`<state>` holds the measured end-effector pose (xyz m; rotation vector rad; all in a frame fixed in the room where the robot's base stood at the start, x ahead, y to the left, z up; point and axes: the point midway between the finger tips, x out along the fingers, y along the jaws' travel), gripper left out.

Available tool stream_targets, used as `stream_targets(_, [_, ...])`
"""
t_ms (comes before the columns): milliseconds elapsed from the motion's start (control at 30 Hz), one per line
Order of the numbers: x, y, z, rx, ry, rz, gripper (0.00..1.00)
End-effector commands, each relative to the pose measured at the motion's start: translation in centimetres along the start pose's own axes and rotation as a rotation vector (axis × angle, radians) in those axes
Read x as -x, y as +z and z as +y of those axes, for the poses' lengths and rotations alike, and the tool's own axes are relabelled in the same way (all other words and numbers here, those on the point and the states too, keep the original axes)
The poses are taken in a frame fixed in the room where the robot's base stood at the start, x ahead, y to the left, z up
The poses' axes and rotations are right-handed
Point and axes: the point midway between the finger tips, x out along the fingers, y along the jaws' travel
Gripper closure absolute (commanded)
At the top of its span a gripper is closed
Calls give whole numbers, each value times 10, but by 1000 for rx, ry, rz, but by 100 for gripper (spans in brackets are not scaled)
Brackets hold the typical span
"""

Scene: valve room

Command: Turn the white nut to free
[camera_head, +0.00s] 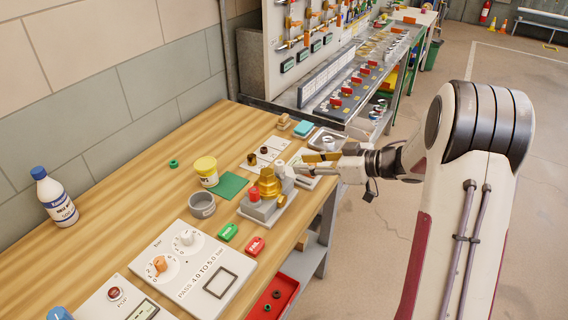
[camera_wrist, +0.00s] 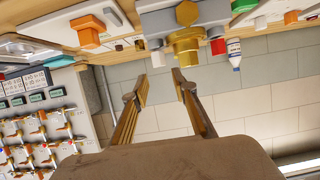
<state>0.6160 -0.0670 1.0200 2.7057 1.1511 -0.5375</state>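A brass valve (camera_head: 268,184) on a grey block stands on a small white base on the wooden bench; the wrist view shows it upside down (camera_wrist: 187,42). A white nut (camera_head: 280,168) is on the valve's far side, and a red nut (camera_head: 254,194) is on its near side. The white nut shows small in the wrist view (camera_wrist: 155,44), left of the brass body, with the red nut (camera_wrist: 217,46) on the right. My gripper (camera_head: 320,158) is just right of the valve. In the wrist view its fingers (camera_wrist: 161,80) are apart and empty, with no contact visible.
A panel with two knobs (camera_head: 207,268), a grey cup (camera_head: 202,205), a yellow-lidded jar (camera_head: 206,172) and green and red blocks surround the valve. A white bottle (camera_head: 54,197) stands by the wall. The bench's left middle is mostly clear.

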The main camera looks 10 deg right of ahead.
Motion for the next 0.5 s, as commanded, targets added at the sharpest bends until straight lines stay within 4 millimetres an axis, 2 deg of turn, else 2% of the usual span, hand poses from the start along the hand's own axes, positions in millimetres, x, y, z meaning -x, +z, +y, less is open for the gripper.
stream_targets(500, [-5, 0, 0, -2, 1, 0, 73])
